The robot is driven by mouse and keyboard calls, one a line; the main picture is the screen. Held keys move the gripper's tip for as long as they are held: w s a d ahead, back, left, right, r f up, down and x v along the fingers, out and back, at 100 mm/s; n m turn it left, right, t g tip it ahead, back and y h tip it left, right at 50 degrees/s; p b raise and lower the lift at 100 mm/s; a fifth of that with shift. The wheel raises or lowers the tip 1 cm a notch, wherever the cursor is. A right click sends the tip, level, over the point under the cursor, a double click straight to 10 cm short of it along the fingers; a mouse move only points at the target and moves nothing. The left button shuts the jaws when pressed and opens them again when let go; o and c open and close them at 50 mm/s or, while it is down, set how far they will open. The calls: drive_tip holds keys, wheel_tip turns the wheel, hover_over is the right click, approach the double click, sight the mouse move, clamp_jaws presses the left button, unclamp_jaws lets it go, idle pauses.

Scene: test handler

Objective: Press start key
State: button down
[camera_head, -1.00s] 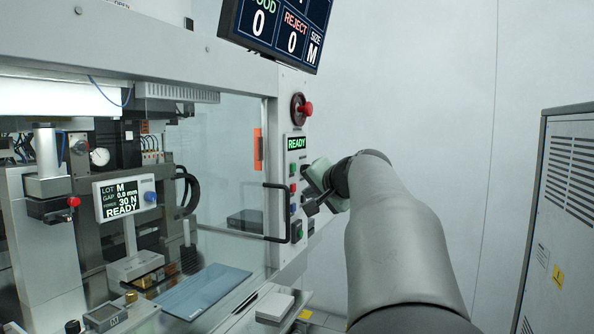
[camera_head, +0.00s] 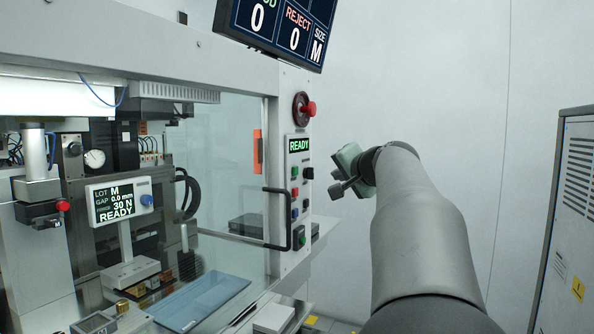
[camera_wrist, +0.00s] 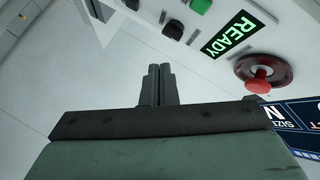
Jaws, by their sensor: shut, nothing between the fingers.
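The control panel (camera_head: 298,195) on the machine's right post carries a READY display and several small keys. Key labels are too small to read, so I cannot tell which is the start key. In the wrist view a green key (camera_wrist: 200,5) shows at the top edge beside the READY display (camera_wrist: 232,34). My gripper (camera_head: 337,190) is to the right of the panel, apart from it. In the wrist view its fingers (camera_wrist: 160,72) are together and empty.
A red emergency knob (camera_head: 308,108) is above the display, under a tilted counter screen (camera_head: 277,28). A black door handle (camera_head: 266,215) stands out left of the keys. A grey cabinet (camera_head: 567,215) is at far right.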

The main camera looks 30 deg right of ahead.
sight(295, 171)
drive_tip(key=w+a+p, duration=0.3)
drive_tip(key=w, duration=0.3)
drive_tip(key=shift+w+a, duration=0.25)
drive_tip(key=shift+a, duration=0.15)
drive_tip(key=shift+w, duration=0.1)
idle(1.6)
drive_tip(key=shift+w+a, duration=0.2)
drive_tip(key=shift+w, duration=0.05)
